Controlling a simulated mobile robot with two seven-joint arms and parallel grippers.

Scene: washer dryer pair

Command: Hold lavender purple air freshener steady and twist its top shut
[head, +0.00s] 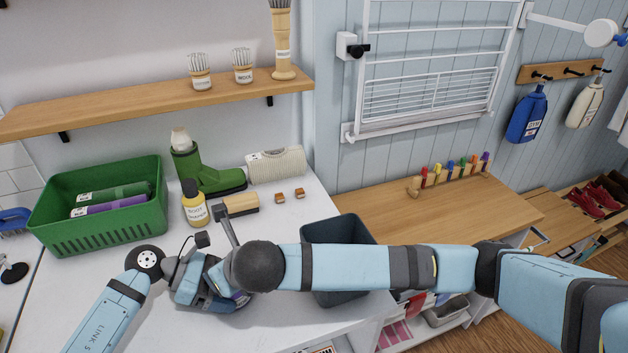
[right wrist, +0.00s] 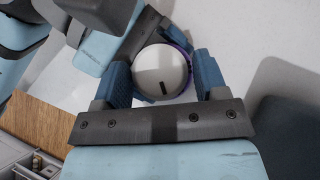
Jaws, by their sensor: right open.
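The lavender purple air freshener (right wrist: 165,66) shows in the right wrist view from above, with a round white top, a short dark mark and a purple edge at its right. In the head view only a small purple patch (head: 241,298) shows among my grippers. My right gripper (right wrist: 164,80) is open, its blue fingers on either side of the white top; the left finger is apart from it and contact on the right is unclear. My left gripper (head: 217,286) is low at the freshener; its fingertips are mostly hidden, so its grip is unclear.
A dark bin (head: 337,230) stands just right of the grippers, partly behind my right arm. A green basket (head: 95,235), a yellow bottle (head: 195,208), a brush (head: 240,204) and a green boot (head: 205,176) stand behind. The white counter is clear at the front.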

